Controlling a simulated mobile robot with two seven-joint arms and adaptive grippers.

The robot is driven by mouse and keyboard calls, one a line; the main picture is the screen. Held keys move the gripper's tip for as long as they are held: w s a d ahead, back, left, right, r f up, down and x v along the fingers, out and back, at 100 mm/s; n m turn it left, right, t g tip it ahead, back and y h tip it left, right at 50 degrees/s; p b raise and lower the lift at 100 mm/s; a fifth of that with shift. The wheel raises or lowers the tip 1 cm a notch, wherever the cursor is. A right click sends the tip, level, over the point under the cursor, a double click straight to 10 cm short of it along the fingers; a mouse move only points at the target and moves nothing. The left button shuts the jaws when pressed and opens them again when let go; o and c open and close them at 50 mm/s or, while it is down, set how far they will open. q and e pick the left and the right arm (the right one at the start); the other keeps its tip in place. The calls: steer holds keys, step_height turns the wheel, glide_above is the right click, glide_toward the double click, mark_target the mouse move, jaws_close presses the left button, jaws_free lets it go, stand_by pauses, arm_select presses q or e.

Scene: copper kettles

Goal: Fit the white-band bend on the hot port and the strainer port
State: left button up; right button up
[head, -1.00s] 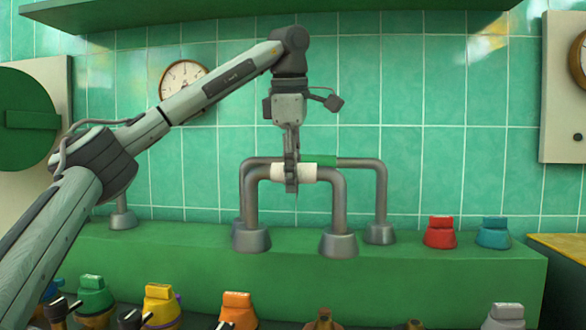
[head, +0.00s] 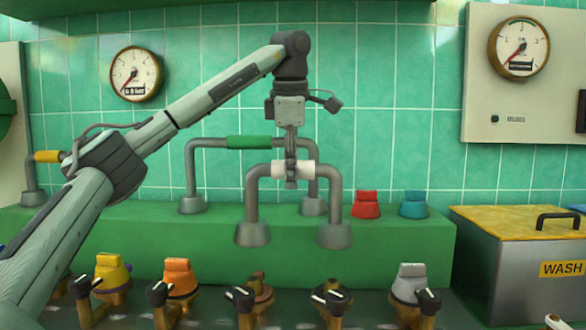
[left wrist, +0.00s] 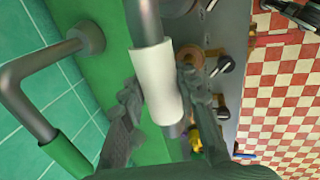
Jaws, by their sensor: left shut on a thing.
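The white-band bend (head: 252,196) is a grey U-shaped pipe with a white band (head: 308,168) and a flared foot on each leg. My left gripper (head: 291,172) is shut on the band from above and holds the bend with its legs down, in front of the green ledge. In the left wrist view the white band (left wrist: 157,82) lies between the gripper's fingers (left wrist: 160,105). Two brown uncapped stubs, (head: 258,284) and (head: 331,286), show low in front; I cannot tell which ports they are. My right gripper is not in view.
The green-band bend (head: 191,172) stands on the ledge (head: 400,240) behind, with red (head: 366,204) and blue (head: 413,204) caps at right. Yellow (head: 112,268), orange (head: 178,277) and grey (head: 410,283) caps stand in the front row among black-handled valves. A WASH bin (head: 520,285) is at right.

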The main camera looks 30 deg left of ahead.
arm_select(q)
step_height(320, 180, down, 10)
steer(key=b, duration=0.2)
steer(key=shift+f, duration=0.25)
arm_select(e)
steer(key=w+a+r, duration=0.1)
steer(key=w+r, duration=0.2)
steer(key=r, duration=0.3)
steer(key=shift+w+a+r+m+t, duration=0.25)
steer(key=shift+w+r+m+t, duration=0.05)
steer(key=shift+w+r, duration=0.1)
arm_select(q)
steer(key=shift+f, duration=0.2)
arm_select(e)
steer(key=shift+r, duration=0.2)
arm_select(q)
steer(key=shift+f, duration=0.45)
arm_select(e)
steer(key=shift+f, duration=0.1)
arm_select(q)
steer(key=o, duration=1.1)
steer(key=shift+o, duration=0.3)
steer(key=shift+f, duration=0.15)
steer(key=shift+s, duration=0.1)
